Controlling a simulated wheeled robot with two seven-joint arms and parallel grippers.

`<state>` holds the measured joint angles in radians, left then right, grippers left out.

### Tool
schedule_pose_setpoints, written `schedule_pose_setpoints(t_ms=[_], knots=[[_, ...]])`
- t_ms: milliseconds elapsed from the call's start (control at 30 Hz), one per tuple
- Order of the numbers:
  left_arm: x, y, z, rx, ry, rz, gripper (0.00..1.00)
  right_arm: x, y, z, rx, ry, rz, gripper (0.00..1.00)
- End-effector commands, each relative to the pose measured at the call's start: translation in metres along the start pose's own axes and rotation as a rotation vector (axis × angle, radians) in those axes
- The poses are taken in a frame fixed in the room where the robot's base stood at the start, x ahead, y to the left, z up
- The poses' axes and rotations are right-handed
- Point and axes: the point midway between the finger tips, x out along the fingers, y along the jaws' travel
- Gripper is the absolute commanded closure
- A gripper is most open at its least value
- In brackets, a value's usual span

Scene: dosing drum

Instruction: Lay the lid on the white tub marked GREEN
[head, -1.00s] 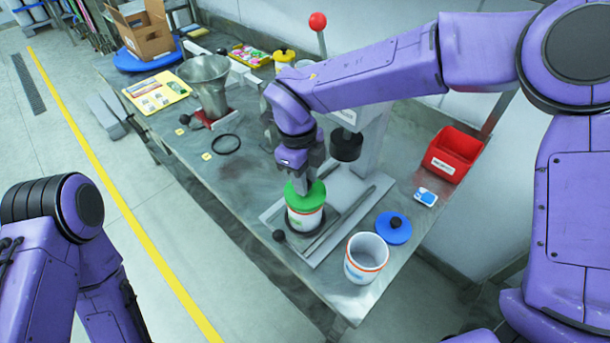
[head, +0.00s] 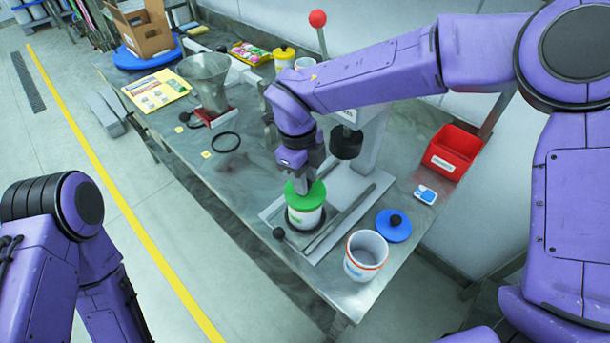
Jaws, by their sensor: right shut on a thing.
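My right gripper (head: 304,186) is shut on the green lid (head: 306,199), seemingly by a knob that the fingers mostly hide. The lid is about level over a white tub (head: 306,219) and covers its mouth; it looks to be at the rim, but I cannot tell whether it is fully seated. The tub stands upright on the grey press base, its label mostly too small to read. A second white tub (head: 366,262) with an orange band stands open at the table's front right. My left gripper is out of view.
A blue lid (head: 394,226) lies beside the open tub. A press head (head: 346,143) hangs just behind my right gripper, with a red-knobbed lever (head: 318,19). A red bin (head: 454,152), a metal funnel (head: 207,84) and a black ring (head: 226,142) are around. The table's front left is clear.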

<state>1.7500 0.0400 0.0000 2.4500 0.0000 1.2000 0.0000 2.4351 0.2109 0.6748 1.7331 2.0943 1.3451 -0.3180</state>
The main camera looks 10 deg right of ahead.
Motion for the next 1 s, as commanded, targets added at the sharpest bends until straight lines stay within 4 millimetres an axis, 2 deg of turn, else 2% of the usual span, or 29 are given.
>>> schedule_pose_setpoints(t_ms=[233,267,300,333,533,567,600,667,1000], knots=[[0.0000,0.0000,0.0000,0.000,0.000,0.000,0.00,-0.0001,0.0000,0.0000,0.000,0.000,0.000,0.99],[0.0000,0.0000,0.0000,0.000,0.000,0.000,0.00,-0.0001,0.0000,0.0000,0.000,0.000,0.000,0.60],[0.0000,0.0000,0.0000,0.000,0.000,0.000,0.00,-0.0001,-0.0001,0.0000,0.000,0.000,0.000,0.47],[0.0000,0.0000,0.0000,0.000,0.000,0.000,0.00,-0.0002,-0.0001,0.0000,0.000,0.000,0.000,0.40],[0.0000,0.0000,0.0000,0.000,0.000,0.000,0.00,-0.0002,-0.0001,0.0000,0.000,0.000,0.000,0.40],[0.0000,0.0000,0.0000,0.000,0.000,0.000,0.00,-0.0001,0.0000,0.0000,0.000,0.000,0.000,0.34],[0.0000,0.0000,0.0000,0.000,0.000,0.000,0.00,-0.0001,0.0000,0.0000,0.000,0.000,0.000,0.21],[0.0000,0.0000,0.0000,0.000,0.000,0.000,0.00,-0.0001,-0.0001,0.0000,0.000,0.000,0.000,0.01],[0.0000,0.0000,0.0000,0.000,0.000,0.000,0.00,-0.0001,0.0000,0.0000,0.000,0.000,0.000,0.00]])
